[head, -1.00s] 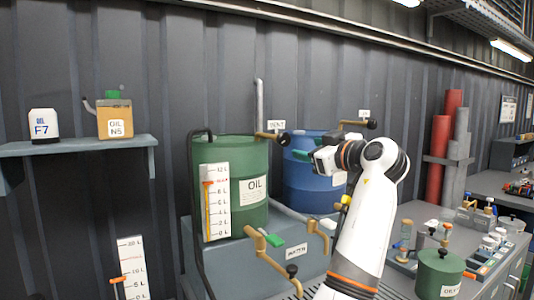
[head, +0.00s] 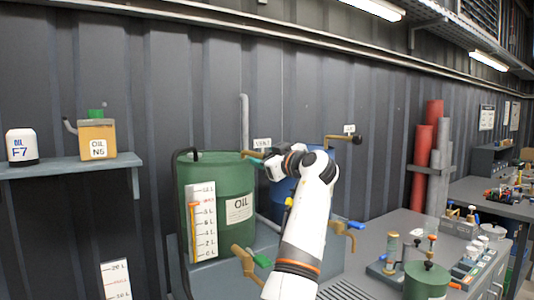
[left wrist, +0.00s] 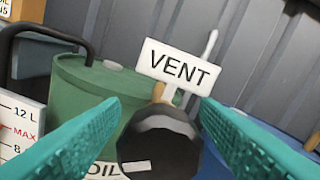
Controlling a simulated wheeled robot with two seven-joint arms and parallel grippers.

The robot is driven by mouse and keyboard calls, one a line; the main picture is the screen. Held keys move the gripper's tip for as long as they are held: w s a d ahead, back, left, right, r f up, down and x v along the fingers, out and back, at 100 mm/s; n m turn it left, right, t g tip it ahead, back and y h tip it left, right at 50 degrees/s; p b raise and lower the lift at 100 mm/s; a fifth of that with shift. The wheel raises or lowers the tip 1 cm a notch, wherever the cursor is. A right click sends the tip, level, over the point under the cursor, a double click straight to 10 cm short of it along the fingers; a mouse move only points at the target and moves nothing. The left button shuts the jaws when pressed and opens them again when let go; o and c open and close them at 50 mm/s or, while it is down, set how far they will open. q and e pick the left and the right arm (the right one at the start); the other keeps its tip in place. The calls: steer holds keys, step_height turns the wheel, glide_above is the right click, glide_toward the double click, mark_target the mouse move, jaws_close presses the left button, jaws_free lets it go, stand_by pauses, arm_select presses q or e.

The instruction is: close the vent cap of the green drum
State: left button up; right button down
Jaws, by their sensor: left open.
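The green drum (head: 220,192) stands on a grey block, with an OIL label and a level scale on its front. A VENT sign (head: 262,143) stands at its upper right. Beside the drum's top is the vent's brass arm (head: 247,153); its black knob (left wrist: 158,145) faces the left wrist camera, below the VENT sign (left wrist: 178,67). My left gripper (head: 257,159) is open, its teal fingers on either side of the knob in the left wrist view. Contact cannot be told. My right gripper is not in view.
A blue drum (head: 284,190) stands right behind my arm, with another brass lever (head: 342,138) above it. Brass valve handles (head: 245,260) stick out in front of the block. A wall shelf (head: 70,170) is at left, and a bench (head: 395,228) with small items at right.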

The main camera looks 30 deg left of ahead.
arm_select(q)
steer(key=shift+a+f, duration=0.1)
steer(key=shift+a, duration=0.1)
arm_select(e)
steer(key=shift+w, duration=0.1)
arm_select(q)
steer(key=c, duration=1)
arm_select(e)
steer(key=shift+d+r, duration=0.1)
steer(key=shift+d, duration=0.25)
